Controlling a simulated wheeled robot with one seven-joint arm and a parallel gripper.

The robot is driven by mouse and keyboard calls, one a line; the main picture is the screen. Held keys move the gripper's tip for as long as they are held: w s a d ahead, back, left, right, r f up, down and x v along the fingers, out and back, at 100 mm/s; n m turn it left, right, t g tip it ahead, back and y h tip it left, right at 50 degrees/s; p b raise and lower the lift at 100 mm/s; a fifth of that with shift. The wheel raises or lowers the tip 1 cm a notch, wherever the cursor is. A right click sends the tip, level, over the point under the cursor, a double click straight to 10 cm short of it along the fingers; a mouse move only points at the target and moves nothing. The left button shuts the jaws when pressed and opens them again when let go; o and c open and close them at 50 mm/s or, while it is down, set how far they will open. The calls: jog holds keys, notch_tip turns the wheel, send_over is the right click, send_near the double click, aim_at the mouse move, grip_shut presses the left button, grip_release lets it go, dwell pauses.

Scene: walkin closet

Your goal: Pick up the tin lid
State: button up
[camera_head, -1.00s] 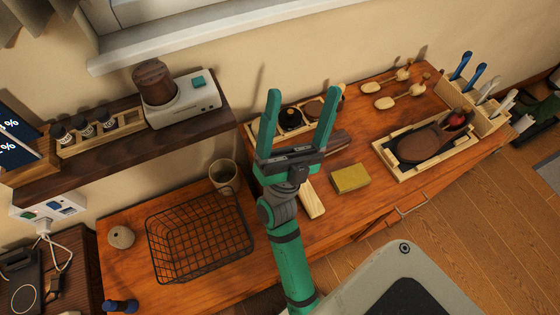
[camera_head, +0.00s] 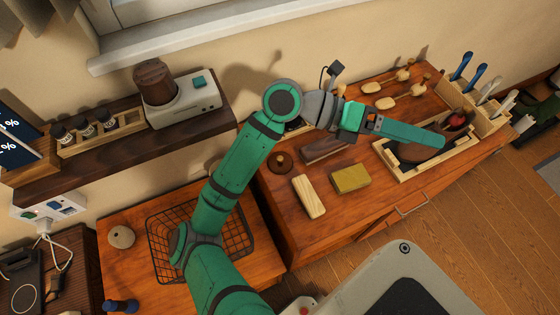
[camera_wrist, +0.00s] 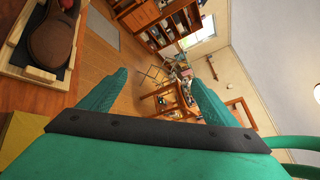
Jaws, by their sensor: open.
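A small round dark-brown piece with a raised centre (camera_head: 280,162) lies on the wooden counter, left of the pale wooden block; it may be the tin lid, but I cannot be sure. My gripper (camera_head: 440,140) reaches right, over the framed tray, well away from that round piece. Its fingers are seen nearly edge-on in the head view. In the wrist view my gripper (camera_wrist: 158,78) has its two green fingers spread apart with nothing between them. My arm hides most of the long tray that holds round tins at the back.
A framed tray (camera_head: 388,157) with a brown item stands at the right. A pale block (camera_head: 309,196), a yellow block (camera_head: 350,178) and a dark brush-like block (camera_head: 325,147) lie mid-counter. A wire basket (camera_head: 158,250) is under my arm. A shelf (camera_head: 120,150) overhangs at left.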

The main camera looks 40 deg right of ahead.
notch_tip(320, 180, down, 5)
jog(key=w+t+y, duration=0.2)
jog(key=t, duration=0.1)
jog(key=n+t+y, duration=0.2)
jog(key=t+y, duration=0.6)
jog(key=t, duration=0.2)
send_over(280, 158)
notch_tip(280, 158, down, 10)
jog(key=f, duration=0.3)
jog(key=shift+s+d+f, duration=0.15)
jog(key=shift+d+f, duration=0.1)
jog(key=shift+f, duration=0.15)
jog(key=shift+a+f, duration=0.15)
jog(key=shift+f, duration=3.05)
jog(key=shift+a, duration=0.1)
jog(key=shift+c, duration=0.4)
jog(key=c, duration=1)
